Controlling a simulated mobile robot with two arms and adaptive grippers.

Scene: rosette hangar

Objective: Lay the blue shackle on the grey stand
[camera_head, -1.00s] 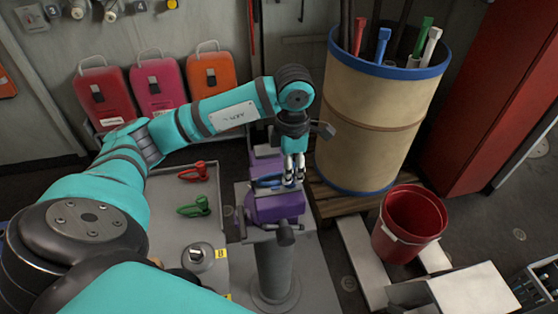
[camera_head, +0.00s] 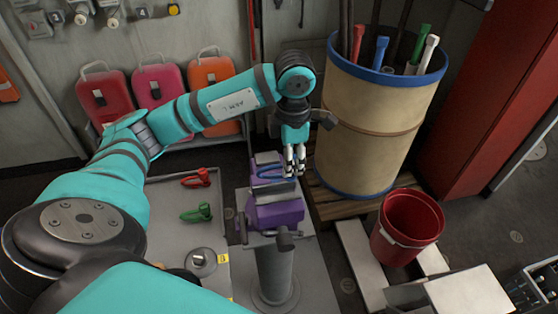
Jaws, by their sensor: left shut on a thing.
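The blue shackle (camera_head: 270,172) is a small blue loop beside my left gripper's fingertips, just above the back part of the purple vice. My left gripper (camera_head: 294,170) points down and is shut on the shackle. The fingers hide the shackle's right end. A low round grey stand (camera_head: 196,268) with a short upright peg is on the grey tray at the lower left, next to a yellow label "B". Nothing lies on the visible part of the stand. My right gripper is not in view.
A red shackle (camera_head: 196,178) and a green shackle (camera_head: 197,213) lie on the grey tray (camera_head: 170,222). A tan barrel (camera_head: 372,120) and red bucket (camera_head: 407,228) stand at right.

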